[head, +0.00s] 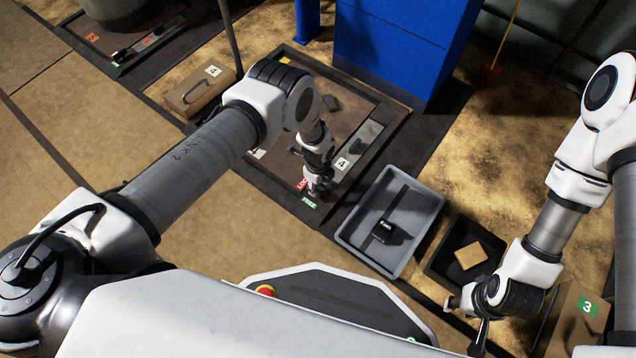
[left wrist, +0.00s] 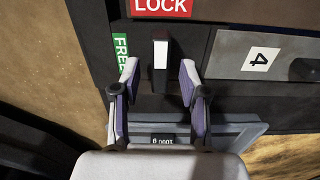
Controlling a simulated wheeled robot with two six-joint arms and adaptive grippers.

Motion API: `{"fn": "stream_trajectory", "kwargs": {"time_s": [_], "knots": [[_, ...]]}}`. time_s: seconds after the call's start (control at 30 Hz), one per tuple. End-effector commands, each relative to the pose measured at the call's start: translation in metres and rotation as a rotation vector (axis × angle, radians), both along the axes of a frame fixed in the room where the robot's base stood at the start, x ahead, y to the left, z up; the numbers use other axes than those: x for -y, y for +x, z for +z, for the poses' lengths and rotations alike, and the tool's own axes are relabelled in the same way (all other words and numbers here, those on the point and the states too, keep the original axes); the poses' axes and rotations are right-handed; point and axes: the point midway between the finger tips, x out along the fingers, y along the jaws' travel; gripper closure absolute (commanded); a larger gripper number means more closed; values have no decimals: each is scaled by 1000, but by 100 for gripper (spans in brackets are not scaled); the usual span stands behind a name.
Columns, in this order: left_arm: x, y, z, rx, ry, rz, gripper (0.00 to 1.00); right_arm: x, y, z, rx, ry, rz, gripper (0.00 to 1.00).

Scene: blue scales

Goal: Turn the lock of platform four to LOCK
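Platform four (head: 352,108) is a brown plate in a dark frame, with a grey strip and a white "4" label (head: 341,163). Its lock lever (left wrist: 161,62) is black with a white patch and stands lengthwise in the left wrist view. The red LOCK label (left wrist: 163,7) is above the lever, and the green FREE label (left wrist: 121,55) is left of it. My left gripper (left wrist: 160,66) is open, its fingers on either side of the lever with gaps. In the head view my left gripper (head: 317,189) covers the lever. My right gripper (head: 465,318) looks open and empty at lower right.
A grey tray (head: 419,204) holding a black weight (head: 384,230) stands right of the lock. Beside it is a black bin (head: 484,231) with a tan block (head: 469,255). A blue column (head: 400,45) rises behind the platform. A box marked 4 (head: 198,92) lies left.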

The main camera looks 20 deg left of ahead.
Motion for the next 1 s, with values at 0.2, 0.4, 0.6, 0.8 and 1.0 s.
{"fn": "stream_trajectory", "kwargs": {"time_s": [0.2,0.4,0.6,0.8,1.0], "knots": [[0,1,20,1,1,-1,56,0,0,0,0,0,0,60],[0,2,71,3,1,-1,56,0,0,0,0,0,0,60],[0,1,111,1,1,0,56,0,0,0,0,0,0,60],[0,0,120,0,0,0,56,0,0,0,0,0,0,60],[0,0,120,0,0,0,56,0,0,0,0,0,0,60]]}}
